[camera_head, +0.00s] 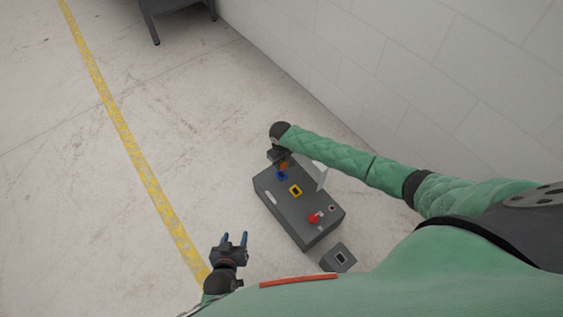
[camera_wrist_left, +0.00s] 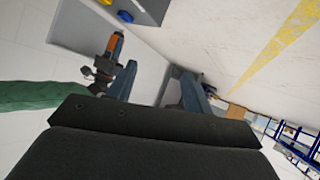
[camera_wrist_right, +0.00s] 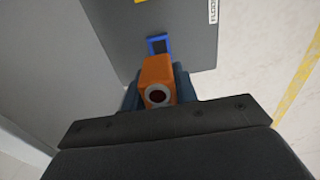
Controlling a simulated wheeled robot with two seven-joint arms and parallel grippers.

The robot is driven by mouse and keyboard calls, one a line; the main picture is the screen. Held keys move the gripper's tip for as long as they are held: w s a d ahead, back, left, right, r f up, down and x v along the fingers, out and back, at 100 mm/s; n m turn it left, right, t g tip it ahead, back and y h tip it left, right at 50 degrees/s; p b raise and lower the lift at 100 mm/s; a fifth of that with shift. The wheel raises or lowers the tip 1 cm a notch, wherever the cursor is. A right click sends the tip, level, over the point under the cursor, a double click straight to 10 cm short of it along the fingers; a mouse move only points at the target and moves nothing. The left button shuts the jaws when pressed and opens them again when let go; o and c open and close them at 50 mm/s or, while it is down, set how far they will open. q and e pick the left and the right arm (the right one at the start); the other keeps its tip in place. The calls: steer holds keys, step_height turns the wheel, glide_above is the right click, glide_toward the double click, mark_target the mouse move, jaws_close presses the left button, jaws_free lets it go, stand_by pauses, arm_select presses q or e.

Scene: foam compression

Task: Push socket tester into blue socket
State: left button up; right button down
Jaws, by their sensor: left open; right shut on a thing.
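The socket tester (camera_wrist_right: 158,80) is an orange block with a dark round end, held between the fingers of my right gripper (camera_wrist_right: 158,88). It shows small and orange in the head view (camera_head: 284,165) and also in the left wrist view (camera_wrist_left: 116,46). The blue socket (camera_wrist_right: 158,44) is a blue-rimmed square on the grey box, just beyond the tester in the right wrist view. In the head view the blue socket (camera_head: 282,175) lies right below the tester. I cannot tell whether they touch. My left gripper (camera_head: 234,240) is open and empty, left of the box.
The grey box (camera_head: 275,205) stands on the floor with a yellow socket (camera_head: 295,190), a red button (camera_head: 315,217) and an upright light panel (camera_head: 315,172). A smaller grey box (camera_head: 338,257) is nearby. A wall is at the right. Floor at the left is clear.

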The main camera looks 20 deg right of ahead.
mark_target(281, 168)
steer(key=shift+f+b, duration=0.25)
steer(key=shift+b, duration=0.05)
steer(key=shift+f+b, duration=0.25)
steer(key=shift+b, duration=0.05)
steer(key=shift+f, duration=0.2)
steer(key=shift+f+b, duration=0.25)
steer(key=shift+b, duration=0.25)
steer(key=shift+f, duration=0.15)
arm_select(q)
steer(key=w+r+t, duration=0.2)
steer(key=r+t, duration=0.2)
steer(key=r, duration=0.7)
steer(key=w+r+t+h, duration=0.1)
steer(key=w+r+t, duration=0.2)
steer(key=r, duration=0.7)
steer(key=w+r+t+h, duration=0.1)
steer(key=r+t, duration=0.4)
steer(key=r, duration=0.6)
steer(key=shift+w+a+r+b, duration=0.15)
steer(key=shift+w+r+b, duration=0.15)
steer(key=shift+w+b, duration=0.25)
arm_select(e)
steer(key=shift+f, duration=1.1)
arm_select(q)
steer(key=shift+w, duration=0.1)
steer(key=shift+r+p, duration=0.4)
steer(key=shift+p, duration=0.1)
arm_select(e)
steer(key=shift+f, duration=0.15)
